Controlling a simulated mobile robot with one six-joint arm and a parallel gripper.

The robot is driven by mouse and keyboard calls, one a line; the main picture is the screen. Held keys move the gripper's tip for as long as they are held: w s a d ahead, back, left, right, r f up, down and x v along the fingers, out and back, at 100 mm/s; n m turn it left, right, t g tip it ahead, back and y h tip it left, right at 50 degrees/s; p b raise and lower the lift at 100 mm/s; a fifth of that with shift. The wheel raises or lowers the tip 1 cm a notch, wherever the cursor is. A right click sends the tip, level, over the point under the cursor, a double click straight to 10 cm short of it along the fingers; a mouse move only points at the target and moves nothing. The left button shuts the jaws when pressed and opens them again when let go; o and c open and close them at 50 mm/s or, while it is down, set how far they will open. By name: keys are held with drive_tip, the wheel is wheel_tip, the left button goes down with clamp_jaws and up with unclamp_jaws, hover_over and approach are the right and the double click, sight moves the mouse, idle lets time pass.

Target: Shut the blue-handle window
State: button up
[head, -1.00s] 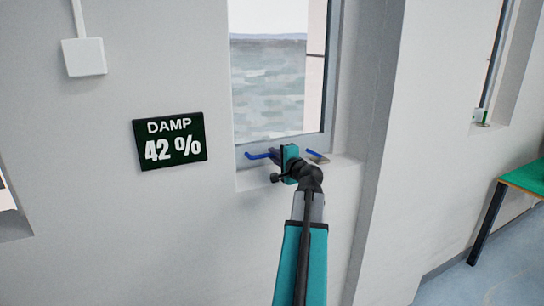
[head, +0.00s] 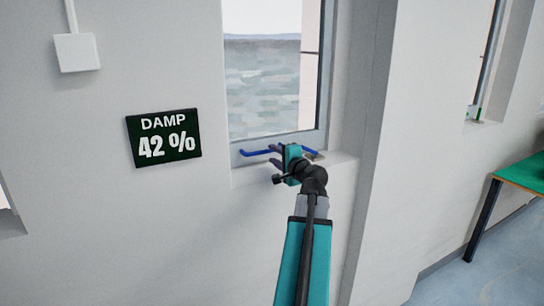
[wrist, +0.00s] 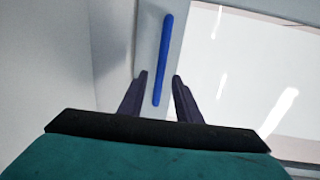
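The window (head: 265,85) has a grey frame and a view of water through its pane. Its blue handle (head: 258,152) is at the bottom of the frame, partly hidden behind my gripper (head: 288,158). In the wrist view the handle (wrist: 163,50) is a straight blue bar on the pale frame. My gripper (wrist: 160,77) is open there, with its two dark fingers apart. The near end of the bar shows between the fingers, with a gap on each side. I cannot tell their depth to the bar, or how far the window stands open.
A dark sign reading DAMP 42 % (head: 163,138) hangs left of the window. A white wall box (head: 76,52) is at upper left. A wall corner juts out right of the window. A green-topped table (head: 526,174) stands at far right, with another window above it.

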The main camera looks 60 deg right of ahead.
drive_tip(key=f+b+v, duration=0.1)
drive_tip(key=b+v, duration=0.3)
drive_tip(key=v, duration=0.5)
drive_tip(key=shift+s+r, duration=0.3)
drive_tip(key=shift+r, duration=0.2)
drive_tip(key=shift+a, duration=0.1)
idle(0.3)
